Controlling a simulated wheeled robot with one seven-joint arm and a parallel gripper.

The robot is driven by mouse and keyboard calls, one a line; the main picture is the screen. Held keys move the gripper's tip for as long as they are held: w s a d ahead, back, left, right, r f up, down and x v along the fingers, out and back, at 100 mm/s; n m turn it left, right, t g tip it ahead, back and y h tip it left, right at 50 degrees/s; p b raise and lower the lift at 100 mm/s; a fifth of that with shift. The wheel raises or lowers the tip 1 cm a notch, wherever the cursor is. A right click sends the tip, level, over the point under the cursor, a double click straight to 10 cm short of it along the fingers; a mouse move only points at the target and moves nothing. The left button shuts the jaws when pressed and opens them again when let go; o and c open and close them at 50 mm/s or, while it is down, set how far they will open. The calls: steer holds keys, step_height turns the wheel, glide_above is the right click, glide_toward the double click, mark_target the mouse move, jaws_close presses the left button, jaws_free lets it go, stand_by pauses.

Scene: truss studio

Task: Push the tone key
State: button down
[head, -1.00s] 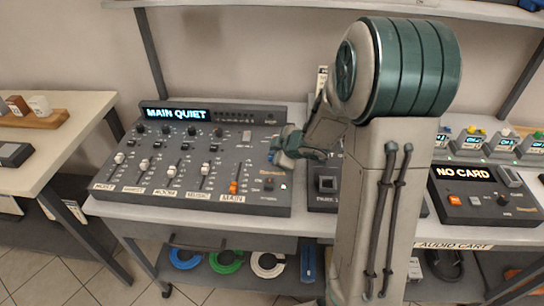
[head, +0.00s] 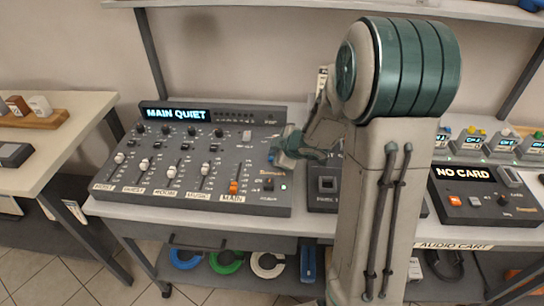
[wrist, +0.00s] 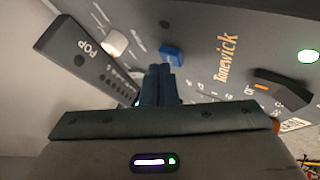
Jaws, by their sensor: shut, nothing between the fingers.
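The mixing console (head: 150,190) lies on the table in the head view, its display (head: 176,115) reading "MAIN QUIET". My gripper (head: 273,157) is over its right part, shut and empty. In the wrist view my shut fingers (wrist: 160,72) point at the panel. A small blue key (wrist: 172,55) stands just beyond the fingertips, left of the "Tonewick" lettering (wrist: 227,58). It looks close to them, but I cannot tell whether they touch. No label on this key is readable, so I cannot confirm it is the tone key.
A cream knob (wrist: 113,42) is left of the blue key. The orange MAIN fader (head: 233,187) is near the console's front. A "NO CARD" unit (head: 480,195) stands right.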

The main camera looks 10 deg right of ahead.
stand_by(0.4)
steer(key=shift+f+b, duration=0.3)
steer(key=shift+f, duration=0.2)
steer(key=shift+r+p, duration=0.4)
steer(key=shift+p, duration=0.15)
step_height(320, 180, up, 6)
steer(key=p, duration=0.6)
steer(key=shift+r+p, duration=0.15)
steer(key=shift+p, duration=0.15)
